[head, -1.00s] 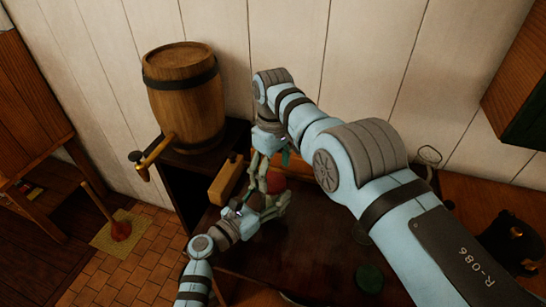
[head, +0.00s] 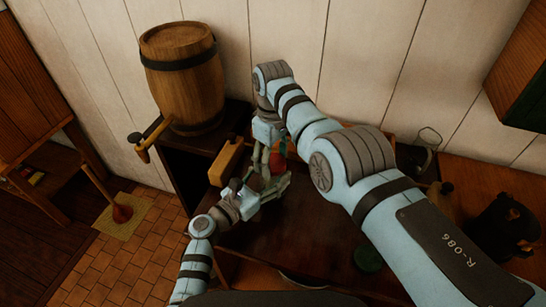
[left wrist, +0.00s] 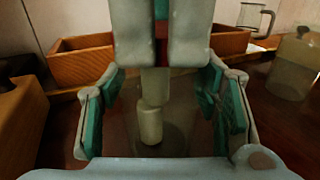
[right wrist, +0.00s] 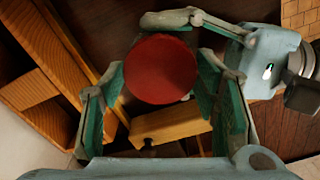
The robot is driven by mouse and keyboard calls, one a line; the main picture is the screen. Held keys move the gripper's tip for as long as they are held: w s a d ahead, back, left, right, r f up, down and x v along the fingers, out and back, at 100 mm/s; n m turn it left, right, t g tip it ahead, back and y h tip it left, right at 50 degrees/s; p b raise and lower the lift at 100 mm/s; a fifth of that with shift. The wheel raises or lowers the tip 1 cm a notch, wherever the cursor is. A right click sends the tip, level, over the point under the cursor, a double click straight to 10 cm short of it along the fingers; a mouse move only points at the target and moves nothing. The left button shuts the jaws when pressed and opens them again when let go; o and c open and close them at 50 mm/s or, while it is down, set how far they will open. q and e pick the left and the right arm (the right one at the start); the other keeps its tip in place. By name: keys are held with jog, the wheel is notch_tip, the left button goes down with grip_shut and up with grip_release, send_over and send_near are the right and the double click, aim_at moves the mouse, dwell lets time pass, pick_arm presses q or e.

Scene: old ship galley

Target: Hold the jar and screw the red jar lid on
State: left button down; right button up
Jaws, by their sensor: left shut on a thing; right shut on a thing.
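The clear jar (left wrist: 180,125) stands between the fingers of my left gripper (left wrist: 165,88), which is shut on it. Pale objects show through or behind its glass. The red jar lid (right wrist: 160,68) is a round disc between the fingers of my right gripper (right wrist: 160,85), which is shut on it from above. In the head view the lid (head: 277,158) shows as a small red patch, with my left gripper (head: 265,184) just below and my right gripper (head: 266,148) above. The right fingers hide the jar's rim, so I cannot tell how the lid sits.
A wooden barrel (head: 183,75) with a tap stands at the back left. A wooden block (head: 226,162) is close left of the grippers. A wooden box (left wrist: 85,62) lies behind the jar.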

jog(key=o, duration=1.4)
notch_tip(320, 180, up, 8)
jog(key=shift+f, duration=0.25)
pick_arm(q)
jog(key=shift+c, duration=2.4)
grip_release()
jog(key=v, duration=1.2)
